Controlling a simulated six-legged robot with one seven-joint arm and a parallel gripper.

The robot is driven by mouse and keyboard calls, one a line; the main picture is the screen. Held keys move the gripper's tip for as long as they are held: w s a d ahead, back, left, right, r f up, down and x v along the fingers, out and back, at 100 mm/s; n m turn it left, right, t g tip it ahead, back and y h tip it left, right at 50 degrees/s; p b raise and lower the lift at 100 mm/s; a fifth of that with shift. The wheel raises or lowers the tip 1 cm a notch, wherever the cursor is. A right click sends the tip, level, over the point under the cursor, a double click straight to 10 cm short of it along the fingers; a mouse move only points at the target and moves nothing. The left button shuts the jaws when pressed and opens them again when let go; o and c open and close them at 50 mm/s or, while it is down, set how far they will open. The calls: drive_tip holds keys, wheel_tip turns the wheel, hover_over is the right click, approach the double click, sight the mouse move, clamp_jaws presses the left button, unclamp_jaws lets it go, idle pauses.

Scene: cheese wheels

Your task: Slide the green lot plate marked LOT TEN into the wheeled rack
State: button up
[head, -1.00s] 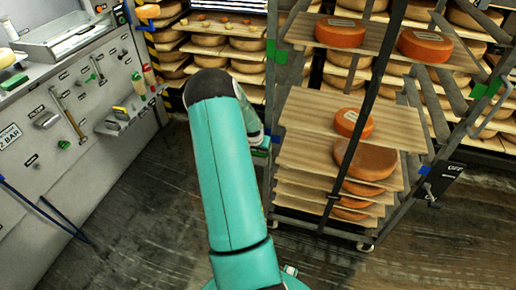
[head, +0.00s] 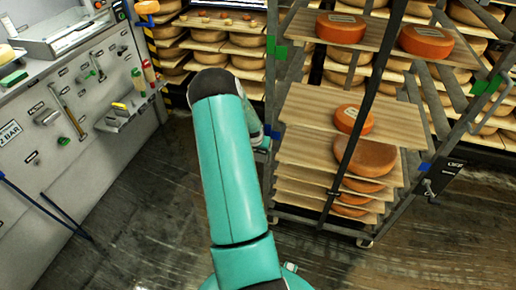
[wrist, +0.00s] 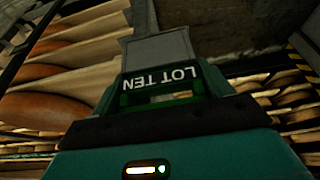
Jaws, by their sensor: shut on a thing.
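The green lot plate (wrist: 135,83), with LOT TEN in white letters upside down, shows in the wrist view. My gripper (wrist: 163,88) is shut on it. A flat grey piece (wrist: 158,48) lies just beyond the plate; I cannot tell whether they touch. The wheeled rack (head: 393,215) stands right of my arm in the head view, with wooden boards and orange cheese wheels. Its boards also show at left in the wrist view (wrist: 75,57). My gripper is beside the rack's near left side. In the head view my arm hides most of the gripper and the plate.
Shelves of cheese wheels (head: 247,65) stand behind. A grey wall panel with tools (head: 75,115) and a steel-topped bench (head: 65,35) is at left. A rack board (head: 310,105) juts out toward my arm. Dark floor (head: 150,215) between panel and rack is clear.

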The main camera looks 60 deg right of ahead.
drive_tip(key=shift+f, duration=0.25)
drive_tip(key=o, duration=1)
drive_tip(key=v, duration=1.3)
drive_tip(key=shift+r, duration=0.4)
